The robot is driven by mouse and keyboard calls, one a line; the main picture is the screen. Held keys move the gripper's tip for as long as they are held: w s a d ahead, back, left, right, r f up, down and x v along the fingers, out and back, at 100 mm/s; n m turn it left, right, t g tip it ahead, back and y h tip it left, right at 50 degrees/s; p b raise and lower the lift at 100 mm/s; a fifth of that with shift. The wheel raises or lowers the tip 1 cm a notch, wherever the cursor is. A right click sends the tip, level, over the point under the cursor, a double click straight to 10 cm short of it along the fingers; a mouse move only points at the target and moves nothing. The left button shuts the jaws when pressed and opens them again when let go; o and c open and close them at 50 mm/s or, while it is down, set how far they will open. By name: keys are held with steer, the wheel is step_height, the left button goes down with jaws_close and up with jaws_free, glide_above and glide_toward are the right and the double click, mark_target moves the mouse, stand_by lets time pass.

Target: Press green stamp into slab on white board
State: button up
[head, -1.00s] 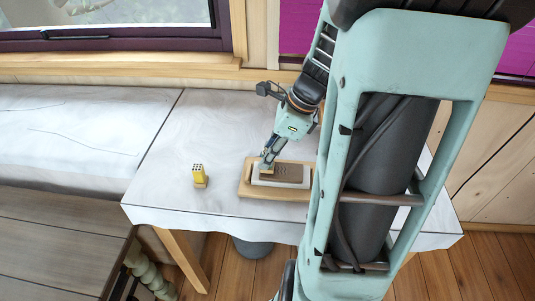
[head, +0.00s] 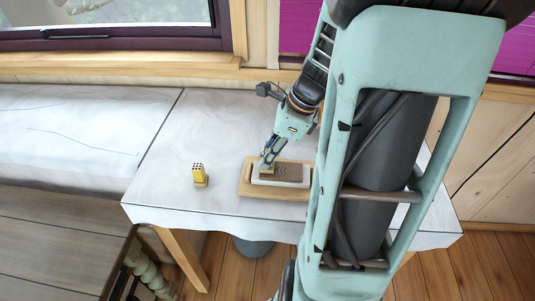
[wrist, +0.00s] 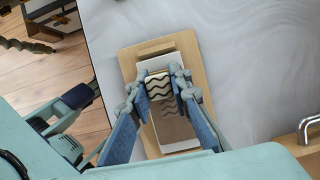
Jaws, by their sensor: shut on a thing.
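My gripper (wrist: 160,82) is shut on a small block-shaped stamp (wrist: 160,88) with black wavy lines on its pale top. No green shows on it. In the head view my gripper (head: 268,163) is over the left part of the brown slab (head: 290,172). The slab also shows below the stamp in the wrist view (wrist: 174,128), with faint dark marks beside the stamp. I cannot tell whether the stamp touches the slab. The slab lies on a white board (head: 268,183) set on a wooden tray (head: 246,190). My arm hides the tray's right end.
A yellow stamp with dark dots on top (head: 200,175) stands upright on the white-topped table (head: 170,145), left of the tray. Table is clear between them. A wooden piece with a metal handle (wrist: 308,128) is at the right edge of the wrist view.

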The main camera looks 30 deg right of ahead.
stand_by(0.6)
step_height(320, 180, up, 7)
steer(key=p, duration=0.7)
stand_by(0.5)
